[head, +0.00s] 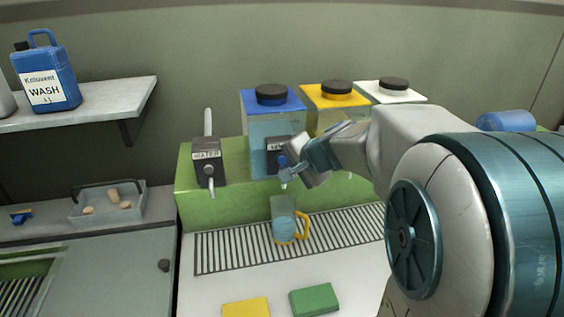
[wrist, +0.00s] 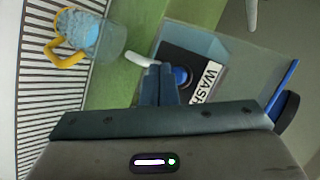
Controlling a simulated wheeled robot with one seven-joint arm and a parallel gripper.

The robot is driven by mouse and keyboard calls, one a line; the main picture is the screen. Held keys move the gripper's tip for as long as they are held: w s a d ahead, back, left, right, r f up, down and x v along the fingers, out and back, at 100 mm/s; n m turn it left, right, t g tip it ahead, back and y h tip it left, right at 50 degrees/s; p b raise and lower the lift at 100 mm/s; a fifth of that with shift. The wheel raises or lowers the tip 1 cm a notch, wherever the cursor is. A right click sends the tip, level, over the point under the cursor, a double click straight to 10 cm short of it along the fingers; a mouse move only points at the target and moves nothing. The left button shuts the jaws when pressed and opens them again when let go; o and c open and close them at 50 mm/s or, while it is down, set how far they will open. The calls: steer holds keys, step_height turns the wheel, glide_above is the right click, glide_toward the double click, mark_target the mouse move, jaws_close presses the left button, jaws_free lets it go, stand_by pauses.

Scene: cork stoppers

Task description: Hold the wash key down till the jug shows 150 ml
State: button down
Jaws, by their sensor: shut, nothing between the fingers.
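The wash dispenser has a blue-lidded tank (head: 273,110) and a dark panel with a round blue key. In the wrist view the key (wrist: 181,76) sits beside the label reading WASH (wrist: 211,80). My gripper (head: 287,174) is shut and empty; in the wrist view its fingertips (wrist: 160,72) are right at the key. I cannot tell whether they touch it or how far it is pressed. The clear jug (head: 284,208) with a yellow handle stands upright below the spout (wrist: 140,60). Bluish liquid (wrist: 80,30) is in its lower part; no scale is readable.
The jug stands on a slatted drip grid (head: 222,250). A water tap (head: 207,160) is on the left, yellow (head: 336,95) and white-lidded (head: 391,90) tanks on the right. Yellow (head: 246,308) and green (head: 314,300) blocks lie in front. A wash can (head: 47,75) stands on the shelf.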

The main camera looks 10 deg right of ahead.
steer(key=shift+s+b, duration=0.65)
steer(key=shift+s, duration=1.8)
